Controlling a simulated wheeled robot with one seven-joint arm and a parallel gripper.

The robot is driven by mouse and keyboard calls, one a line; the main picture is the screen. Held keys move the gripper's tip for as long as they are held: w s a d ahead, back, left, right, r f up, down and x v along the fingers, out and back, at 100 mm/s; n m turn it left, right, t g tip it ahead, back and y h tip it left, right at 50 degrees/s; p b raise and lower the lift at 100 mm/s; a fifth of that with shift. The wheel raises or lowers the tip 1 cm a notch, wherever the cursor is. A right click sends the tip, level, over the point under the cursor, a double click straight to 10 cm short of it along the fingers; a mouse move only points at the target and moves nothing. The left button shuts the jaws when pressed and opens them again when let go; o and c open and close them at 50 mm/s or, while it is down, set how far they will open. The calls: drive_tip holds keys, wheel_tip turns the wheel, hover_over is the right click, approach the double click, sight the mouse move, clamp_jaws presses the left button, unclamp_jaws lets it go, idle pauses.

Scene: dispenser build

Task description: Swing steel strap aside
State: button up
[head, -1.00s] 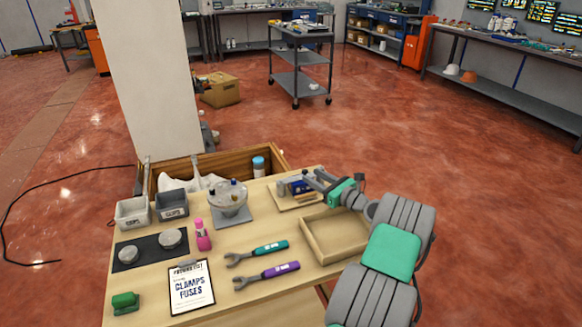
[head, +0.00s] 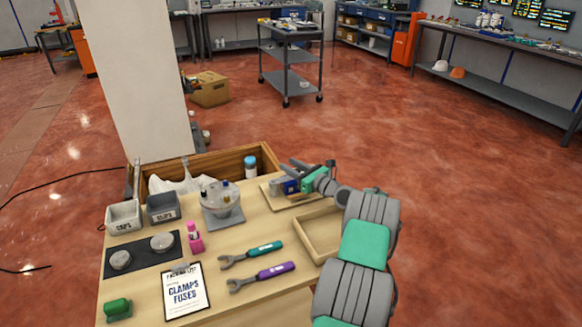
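My gripper (head: 287,166), with grey fingers and a green body, reaches in from the right over a wooden board (head: 276,203) at the table's back right. Its fingers look parted, with nothing seen between them. Below and beside them on the board sits a small blue and grey device (head: 284,187). I cannot make out a steel strap clearly; the fingers partly cover the device, and whether they touch it cannot be told.
An empty wooden tray (head: 316,240) lies below my arm. A round dispenser (head: 221,202) stands left of the board. Two wrenches, green (head: 252,255) and purple (head: 262,277), lie in front. Behind is an open wooden crate (head: 215,160) with a blue-capped bottle (head: 250,167).

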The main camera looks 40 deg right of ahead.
clamp_jaws()
idle(1.2)
